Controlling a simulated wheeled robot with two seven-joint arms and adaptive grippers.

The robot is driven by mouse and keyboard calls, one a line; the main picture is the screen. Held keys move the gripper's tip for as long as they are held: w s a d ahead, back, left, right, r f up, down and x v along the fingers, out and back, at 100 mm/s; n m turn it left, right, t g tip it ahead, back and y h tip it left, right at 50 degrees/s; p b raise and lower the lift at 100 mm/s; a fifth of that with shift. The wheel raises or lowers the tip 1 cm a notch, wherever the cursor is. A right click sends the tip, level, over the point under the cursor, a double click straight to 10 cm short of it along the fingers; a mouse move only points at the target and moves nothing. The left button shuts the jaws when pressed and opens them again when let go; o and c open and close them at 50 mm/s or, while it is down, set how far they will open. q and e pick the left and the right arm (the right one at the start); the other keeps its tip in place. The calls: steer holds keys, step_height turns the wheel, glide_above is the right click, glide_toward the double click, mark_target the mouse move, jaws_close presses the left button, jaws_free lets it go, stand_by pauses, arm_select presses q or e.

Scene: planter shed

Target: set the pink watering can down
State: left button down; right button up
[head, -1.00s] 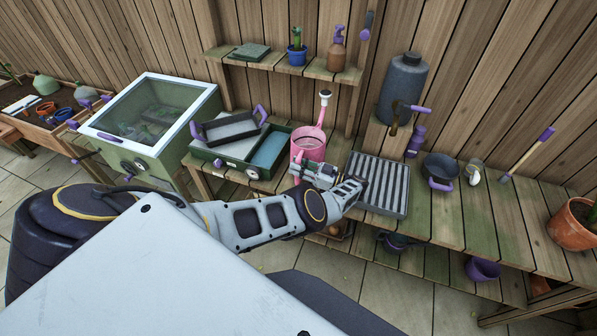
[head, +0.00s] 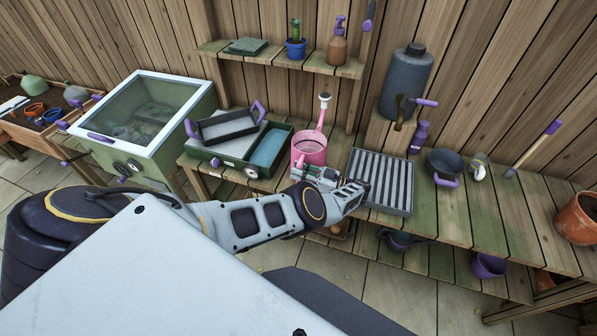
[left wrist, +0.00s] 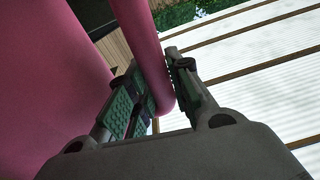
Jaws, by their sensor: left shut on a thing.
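The pink watering can (head: 314,148) is upright over the wooden potting bench (head: 428,215), between the green box and the slatted grey tray. Its spout with a white rose points up and towards the back wall. My left gripper (head: 303,172) is on the near side of the can. In the left wrist view, the fingers (left wrist: 156,92) are shut on the can's pink handle, with the can's body filling the left side. The can's base is hidden behind my gripper and arm, so I cannot tell whether it touches the bench. My right gripper is not in view.
The slatted tray (head: 352,172) lies close to the can's right. The green box (head: 284,130) with a dark tray on it is close on the left.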

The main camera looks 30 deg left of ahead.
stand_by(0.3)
arm_select(q)
steer(key=c, duration=1.7)
jaws_free()
steer(key=shift+f, duration=0.15)
steer(key=shift+c, duration=0.2)
steer(key=o, duration=0.4)
steer(key=shift+o, duration=0.2)
steer(key=shift+r, duration=0.2)
